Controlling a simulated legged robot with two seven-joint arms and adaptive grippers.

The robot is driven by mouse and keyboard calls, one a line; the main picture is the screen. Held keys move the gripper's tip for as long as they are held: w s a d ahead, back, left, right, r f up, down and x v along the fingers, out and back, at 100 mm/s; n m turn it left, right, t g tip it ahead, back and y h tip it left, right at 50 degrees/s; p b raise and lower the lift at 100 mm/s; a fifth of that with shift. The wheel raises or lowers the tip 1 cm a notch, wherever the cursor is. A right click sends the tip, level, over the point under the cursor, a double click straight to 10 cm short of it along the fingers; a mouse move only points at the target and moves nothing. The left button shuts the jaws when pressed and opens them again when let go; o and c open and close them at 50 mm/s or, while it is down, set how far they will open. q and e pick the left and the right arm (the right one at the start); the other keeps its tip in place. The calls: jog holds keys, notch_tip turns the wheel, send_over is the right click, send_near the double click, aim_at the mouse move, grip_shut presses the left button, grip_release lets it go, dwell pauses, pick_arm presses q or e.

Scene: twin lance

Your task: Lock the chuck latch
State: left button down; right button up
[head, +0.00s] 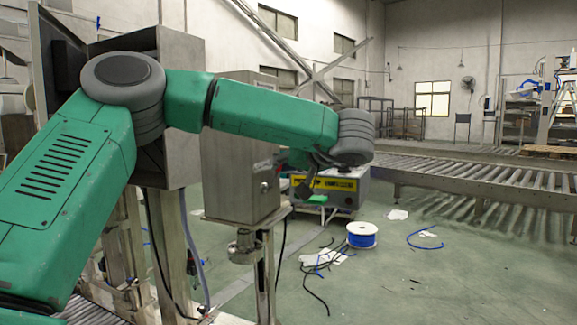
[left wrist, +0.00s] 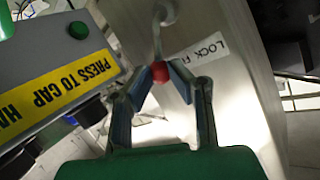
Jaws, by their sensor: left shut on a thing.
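The chuck latch shows in the left wrist view as a thin metal lever (left wrist: 157,42) on a grey metal face, with a red knob (left wrist: 160,73) at its free end. My left gripper (left wrist: 160,76) has its two fingertips closed on the red knob, one on each side. In the head view my left gripper (head: 306,186) is small and dark, just right of a grey metal housing (head: 240,150). The knob cannot be made out there. My right gripper is in neither view.
A grey control box (head: 330,187) with a yellow "PRESS TO CAP" label (left wrist: 55,85) stands close to the gripper. A roller conveyor (head: 480,175) runs at the right. A cable spool (head: 361,235) and loose cables lie on the floor.

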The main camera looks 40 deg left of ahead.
pick_arm(q)
jog(key=shift+s+a+r+n+t+y, duration=0.2)
jog(key=shift+s+n+t+y, duration=0.3)
jog(key=shift+n, duration=0.4)
dwell(2.4)
jog(key=shift+s+d+f+n+t+y, duration=0.1)
jog(key=shift+s+d+n+t+y, duration=0.15)
jog(key=shift+s+n+y, duration=0.4)
dwell(2.2)
jog(key=c, duration=1.7)
grip_release()
jog(key=shift+a, duration=0.2)
jog(key=shift+s+a+f+t, duration=0.1)
jog(key=shift+a+f+t, duration=0.15)
jog(key=shift+a, duration=0.2)
jog(key=shift+d+h, duration=0.15)
jog(key=shift+h, duration=0.1)
jog(key=shift+d+r, duration=0.15)
jog(key=shift+d, duration=0.4)
jog(key=v, duration=1.1)
jog(key=shift+d, duration=0.15)
